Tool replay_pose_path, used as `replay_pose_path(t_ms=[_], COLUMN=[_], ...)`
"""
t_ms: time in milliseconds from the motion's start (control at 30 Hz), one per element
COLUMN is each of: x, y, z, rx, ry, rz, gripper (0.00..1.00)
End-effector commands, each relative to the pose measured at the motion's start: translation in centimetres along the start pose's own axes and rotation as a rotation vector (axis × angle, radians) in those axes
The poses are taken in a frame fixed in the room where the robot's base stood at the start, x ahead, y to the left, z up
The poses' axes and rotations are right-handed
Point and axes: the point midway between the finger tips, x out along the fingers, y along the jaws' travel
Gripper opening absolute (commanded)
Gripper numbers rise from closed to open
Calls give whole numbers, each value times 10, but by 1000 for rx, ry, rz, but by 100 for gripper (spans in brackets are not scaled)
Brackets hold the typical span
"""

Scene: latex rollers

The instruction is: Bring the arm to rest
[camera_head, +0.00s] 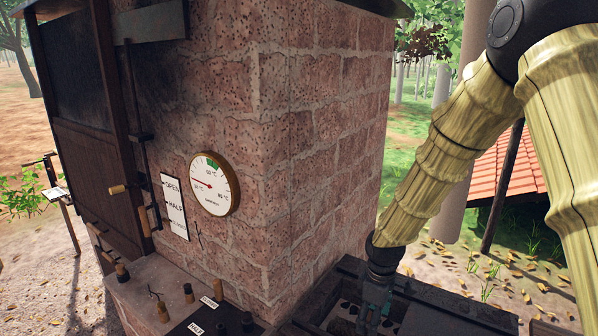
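My arm, covered in yellow bamboo-like sleeves, comes in from the upper right and bends down toward the bottom middle. My gripper (374,318) points down over a dark open box (440,305) beside the brick wall. Its fingers are small, dark and partly cut off by the bottom edge, so I cannot tell whether they are open or shut, or whether they hold anything.
A brick smokehouse-like block (290,130) with a round dial gauge (214,184) and an OPEN/HALF sign (174,206) stands close on the left. Several small knobs sit on a ledge (140,290). A red-tiled roof (505,170) lies behind my arm.

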Motion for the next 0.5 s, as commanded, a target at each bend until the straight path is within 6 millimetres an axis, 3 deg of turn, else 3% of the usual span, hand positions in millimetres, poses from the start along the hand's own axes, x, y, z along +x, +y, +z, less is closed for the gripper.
replay_pose_path(t_ms=[33,367,500], x=[13,75,111], y=[-4,-30,-47], z=[4,21,30], rx=[14,122,183], ry=[0,22,30], rz=[-8,-35,-50], gripper=[71,71,71])
